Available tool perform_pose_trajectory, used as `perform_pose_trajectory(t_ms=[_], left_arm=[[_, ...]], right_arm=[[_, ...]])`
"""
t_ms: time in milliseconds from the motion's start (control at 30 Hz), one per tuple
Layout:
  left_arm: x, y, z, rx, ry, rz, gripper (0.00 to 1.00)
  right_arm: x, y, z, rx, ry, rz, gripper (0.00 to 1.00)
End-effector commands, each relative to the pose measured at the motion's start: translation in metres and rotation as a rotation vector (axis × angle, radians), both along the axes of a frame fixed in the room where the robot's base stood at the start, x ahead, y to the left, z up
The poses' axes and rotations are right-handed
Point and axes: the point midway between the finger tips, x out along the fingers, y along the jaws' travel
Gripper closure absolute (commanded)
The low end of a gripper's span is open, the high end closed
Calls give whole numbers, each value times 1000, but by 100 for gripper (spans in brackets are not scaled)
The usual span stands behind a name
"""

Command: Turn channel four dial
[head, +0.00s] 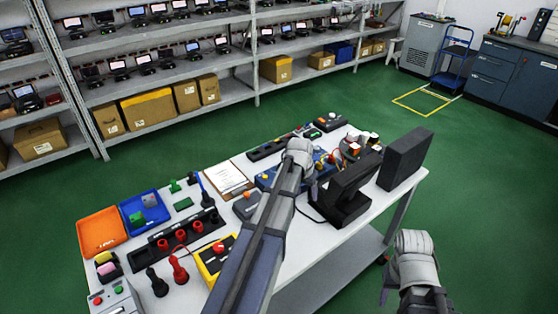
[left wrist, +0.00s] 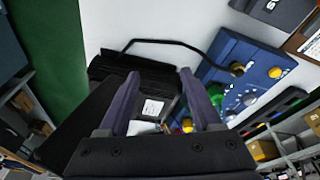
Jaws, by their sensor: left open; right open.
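A blue panel (head: 265,181) with several small dials lies on the bench in the head view, partly hidden by my left arm. It also shows at the right of the left wrist view (left wrist: 222,50), with yellow (left wrist: 275,72), black (left wrist: 237,69) and pale knobs. I cannot tell which dial is channel four. My left gripper (head: 316,186) is above the bench near the panel's right end. In the left wrist view its fingers (left wrist: 158,85) are apart and empty, over a black device beside the panel. My right gripper (head: 388,290) is open and empty, off the bench at the lower right.
A black monitor-like device (head: 350,190) and a black upright block (head: 404,158) stand right of the panel. Orange (head: 101,229) and blue trays, red plugs, a yellow box and a clipboard (head: 228,179) fill the left.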

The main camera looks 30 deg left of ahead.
Motion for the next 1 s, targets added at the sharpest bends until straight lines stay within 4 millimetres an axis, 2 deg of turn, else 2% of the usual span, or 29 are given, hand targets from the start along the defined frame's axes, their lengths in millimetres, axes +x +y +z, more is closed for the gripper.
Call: perform_pose_trajectory(t_ms=[33,100,200,300,400,467,767,1000], left_arm=[[46,47,1,-1,-33,9,34],[75,94,3,6,-76,3,34],[99,147,6,18,-122,-2,34],[111,180,8,29,-149,-5,34],[116,196,9,34,-164,-8,34],[117,199,10,35,-167,-8,34],[118,198,2,37,-167,-9,34],[127,198,-22,37,-166,-10,34]], right_arm=[[0,0,-1,0,0,0,50],[0,0,-1,0,0,0,50],[0,0,-1,0,0,0,50],[0,0,-1,0,0,0,50],[0,0,-1,0,0,0,50],[0,0,-1,0,0,0,50],[0,0,-9,0,0,0,50],[0,0,-33,0,0,0,50]])
